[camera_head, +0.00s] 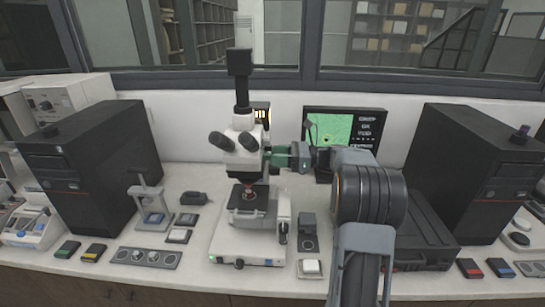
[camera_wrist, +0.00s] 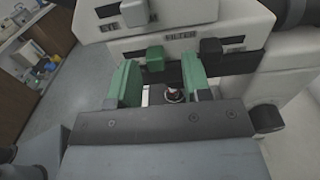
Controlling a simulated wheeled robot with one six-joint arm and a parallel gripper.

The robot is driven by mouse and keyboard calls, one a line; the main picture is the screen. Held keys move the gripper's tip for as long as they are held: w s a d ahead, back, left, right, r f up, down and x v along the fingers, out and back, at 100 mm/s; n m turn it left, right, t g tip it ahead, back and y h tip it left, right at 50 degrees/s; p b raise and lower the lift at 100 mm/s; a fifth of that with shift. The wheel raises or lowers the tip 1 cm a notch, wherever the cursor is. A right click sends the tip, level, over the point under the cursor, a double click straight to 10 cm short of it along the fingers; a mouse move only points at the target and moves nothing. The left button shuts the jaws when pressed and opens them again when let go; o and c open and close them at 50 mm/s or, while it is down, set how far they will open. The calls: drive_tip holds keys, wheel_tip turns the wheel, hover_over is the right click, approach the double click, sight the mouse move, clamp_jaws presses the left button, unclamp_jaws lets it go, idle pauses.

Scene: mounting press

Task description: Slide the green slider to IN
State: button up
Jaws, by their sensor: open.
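The green slider (camera_wrist: 155,58) is a small green block on the white microscope head in the wrist view. It sits in front of a dark slot under a small label that I cannot read for certain. My gripper (camera_wrist: 159,66) is open, with one green finger to the left of the slider and one to the right. Gaps show on both sides; I cannot tell the depth between fingertips and slider. In the head view my gripper (camera_head: 277,155) is at the right side of the microscope head (camera_head: 241,155), and the slider is hidden there.
A grey knob (camera_wrist: 135,12) and a black knob (camera_wrist: 210,48) are close by on the same head. The microscope stage (camera_head: 250,207) is below. A monitor (camera_head: 345,130) stands behind my arm. Black cabinets (camera_head: 85,165) and (camera_head: 470,165) flank the bench.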

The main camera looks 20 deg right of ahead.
drive_tip(key=b+v, duration=0.1)
drive_tip(key=v, duration=1.1)
drive_tip(key=shift+b, duration=0.3)
